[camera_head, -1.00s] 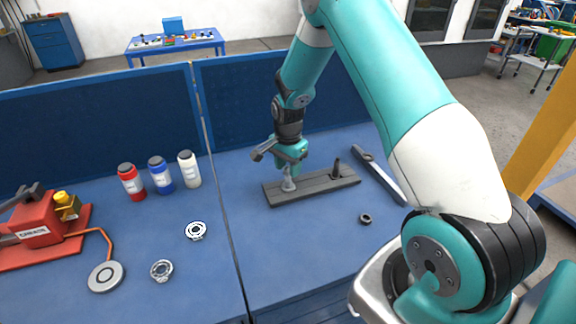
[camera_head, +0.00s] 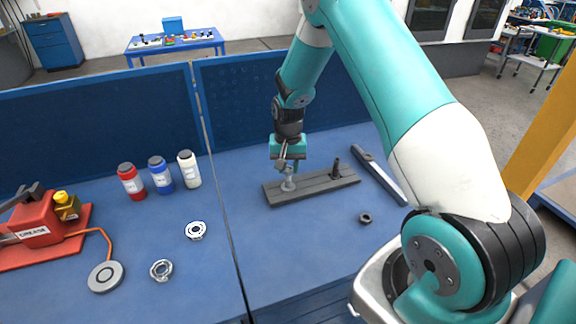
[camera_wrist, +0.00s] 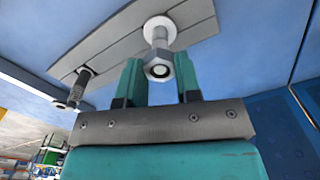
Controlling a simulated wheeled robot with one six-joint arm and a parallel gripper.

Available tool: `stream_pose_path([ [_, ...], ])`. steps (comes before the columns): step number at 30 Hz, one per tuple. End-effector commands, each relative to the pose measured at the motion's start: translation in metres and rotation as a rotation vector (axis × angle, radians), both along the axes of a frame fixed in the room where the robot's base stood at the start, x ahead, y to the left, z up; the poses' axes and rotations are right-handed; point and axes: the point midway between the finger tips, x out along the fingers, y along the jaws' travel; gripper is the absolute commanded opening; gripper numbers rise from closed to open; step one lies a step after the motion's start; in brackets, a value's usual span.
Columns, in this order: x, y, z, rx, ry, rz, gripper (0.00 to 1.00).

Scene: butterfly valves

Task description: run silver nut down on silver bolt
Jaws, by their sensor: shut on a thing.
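The silver bolt (camera_head: 288,185) stands upright near the left end of a long grey block (camera_head: 315,188). The bolt's shank and white base collar (camera_wrist: 160,29) also show in the wrist view. The silver nut (camera_wrist: 160,68) sits around the bolt's end, and the bolt's tip shows in its hole. My gripper (camera_wrist: 158,66) is shut on the silver nut, with one teal finger on each side of it. In the head view my gripper (camera_head: 287,164) is right above the bolt, and the nut is hard to make out there.
A dark bolt (camera_head: 336,170) stands at the block's right end. A dark nut (camera_head: 365,218) lies in front of it, and a long grey tool (camera_head: 381,177) lies to the right. Several bottles, two ring-shaped parts and a red grease unit (camera_head: 40,227) are on the left.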

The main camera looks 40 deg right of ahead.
Motion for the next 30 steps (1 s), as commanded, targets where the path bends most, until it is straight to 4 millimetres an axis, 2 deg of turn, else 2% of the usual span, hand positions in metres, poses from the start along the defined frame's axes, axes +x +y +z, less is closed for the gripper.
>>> stream_pose_path([
  [5, 0.0001, 0.0, 0.0, 0.0, 0.0, -0.093, 0.05],
  [30, 0.0012, -0.0005, 0.0001, 0.0, -0.001, -1.555, 0.05],
])
